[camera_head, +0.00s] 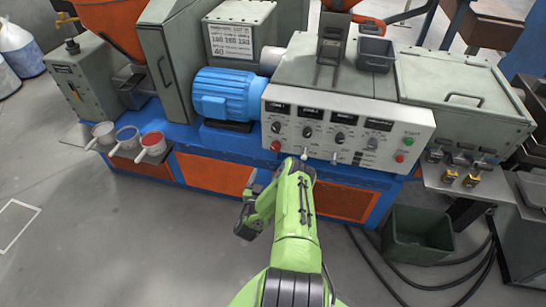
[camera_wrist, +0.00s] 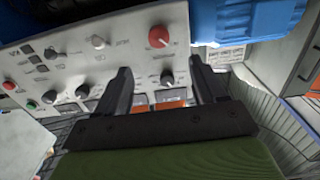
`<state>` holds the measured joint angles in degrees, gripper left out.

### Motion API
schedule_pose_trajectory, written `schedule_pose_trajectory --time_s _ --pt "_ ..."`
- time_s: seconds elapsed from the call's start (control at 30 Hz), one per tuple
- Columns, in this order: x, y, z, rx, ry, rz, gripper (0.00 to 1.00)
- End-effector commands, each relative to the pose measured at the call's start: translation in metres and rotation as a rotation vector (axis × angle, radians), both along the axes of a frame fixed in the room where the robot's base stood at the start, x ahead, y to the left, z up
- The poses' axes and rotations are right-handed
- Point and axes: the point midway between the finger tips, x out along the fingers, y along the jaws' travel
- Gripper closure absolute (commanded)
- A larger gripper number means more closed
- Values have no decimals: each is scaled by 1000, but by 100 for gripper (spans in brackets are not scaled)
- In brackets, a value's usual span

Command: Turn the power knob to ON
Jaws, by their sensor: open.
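The grey control panel (camera_head: 345,130) is on the front of the machine and fills much of the wrist view, upside down. In the wrist view a red knob (camera_wrist: 158,37) lies just beyond my fingertips, and a black knob (camera_wrist: 167,77) shows between the fingers. A pale knob (camera_wrist: 98,42) is to the left. The labels are too small to tell which knob is the power knob or its setting. My gripper (camera_wrist: 161,68) is open and empty, fingers pointing toward the panel. In the head view the red knob (camera_head: 276,146) is at the panel's lower left; my fingertips are not clear there.
A blue motor (camera_head: 228,95) stands left of the panel. Several scoops, among them a red one (camera_head: 152,143), sit on a ledge at left. A green bin (camera_head: 417,234) and black cables lie on the floor at right. The floor at lower left is clear.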

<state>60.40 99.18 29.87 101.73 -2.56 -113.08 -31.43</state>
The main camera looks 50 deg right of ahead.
Motion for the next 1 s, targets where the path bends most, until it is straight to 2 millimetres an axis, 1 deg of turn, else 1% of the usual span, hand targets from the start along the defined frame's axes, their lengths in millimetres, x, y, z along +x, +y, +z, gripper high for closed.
schedule_pose_trajectory --time_s 0.03,0.3,0.33,0.4,0.7,0.83,0.9,1.0 --pt "1 -2 -7 -1 -2 1 30" --pt "1 -9 -7 -2 6 3 30" --pt "2 -14 -6 -3 5 1 30" --pt "10 -33 -3 -5 4 -3 30" --pt "40 -101 -3 -2 3 -1 30" --pt "49 -120 -2 -1 6 1 30" --pt "52 -126 -2 -1 6 2 30" --pt "53 -129 -1 -1 6 3 30"
